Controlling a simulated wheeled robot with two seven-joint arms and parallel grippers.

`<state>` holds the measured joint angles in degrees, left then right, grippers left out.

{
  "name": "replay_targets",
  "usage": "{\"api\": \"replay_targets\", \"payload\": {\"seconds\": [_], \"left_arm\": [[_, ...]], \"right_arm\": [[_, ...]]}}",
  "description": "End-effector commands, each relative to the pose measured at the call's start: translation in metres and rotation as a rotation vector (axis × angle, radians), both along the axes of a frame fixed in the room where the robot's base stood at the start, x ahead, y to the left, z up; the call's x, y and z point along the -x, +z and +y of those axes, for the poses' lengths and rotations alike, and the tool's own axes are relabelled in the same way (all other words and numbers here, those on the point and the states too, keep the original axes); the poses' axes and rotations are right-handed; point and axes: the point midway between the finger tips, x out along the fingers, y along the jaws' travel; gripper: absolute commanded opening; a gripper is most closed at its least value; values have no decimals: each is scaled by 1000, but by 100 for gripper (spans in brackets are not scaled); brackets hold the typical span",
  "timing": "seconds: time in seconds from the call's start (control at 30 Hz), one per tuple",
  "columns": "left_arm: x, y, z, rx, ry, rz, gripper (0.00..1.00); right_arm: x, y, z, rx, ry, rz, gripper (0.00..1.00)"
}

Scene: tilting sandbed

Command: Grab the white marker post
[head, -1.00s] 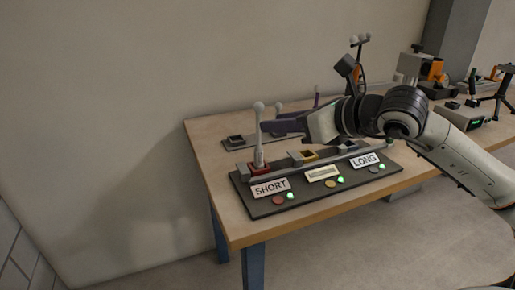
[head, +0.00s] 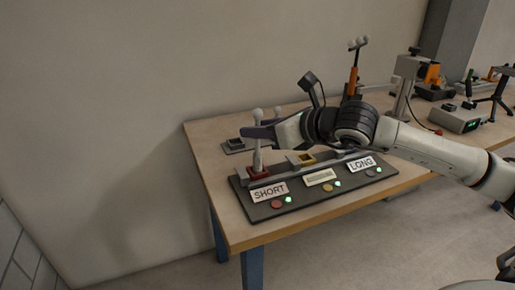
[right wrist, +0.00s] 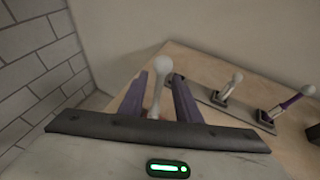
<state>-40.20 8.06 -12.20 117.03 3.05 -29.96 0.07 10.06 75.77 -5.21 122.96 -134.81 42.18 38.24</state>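The white marker post (head: 257,151) stands upright in a red socket (head: 258,171) at the SHORT end of the dark board (head: 300,204). Its round white top shows above my right gripper (head: 255,131), whose purple fingers reach the post from the right. In the right wrist view the post (right wrist: 158,92) is in the gap between the two purple fingers (right wrist: 160,77). The fingers are apart, and a gap shows beside the post. The post's foot is hidden behind the gripper's palm edge in that view. My left gripper is not in view.
A smaller ball-topped post (right wrist: 236,80) stands behind, near the wall. A black-and-orange stand (head: 353,75) and other bench gear are farther right. The wooden table's (head: 205,150) left end is bare.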

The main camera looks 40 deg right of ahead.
Motion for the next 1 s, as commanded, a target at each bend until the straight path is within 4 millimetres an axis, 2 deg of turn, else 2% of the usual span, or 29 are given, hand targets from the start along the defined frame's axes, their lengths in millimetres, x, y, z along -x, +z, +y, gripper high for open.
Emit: {"api": "replay_targets", "payload": {"seconds": [0.33,0.53,1.0], "left_arm": [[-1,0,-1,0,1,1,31],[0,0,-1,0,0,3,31],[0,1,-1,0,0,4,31]], "right_arm": [[-3,-2,2,2,3,1,30],[-3,-1,2,2,3,1,0],[-3,4,2,3,3,-2,0]]}}
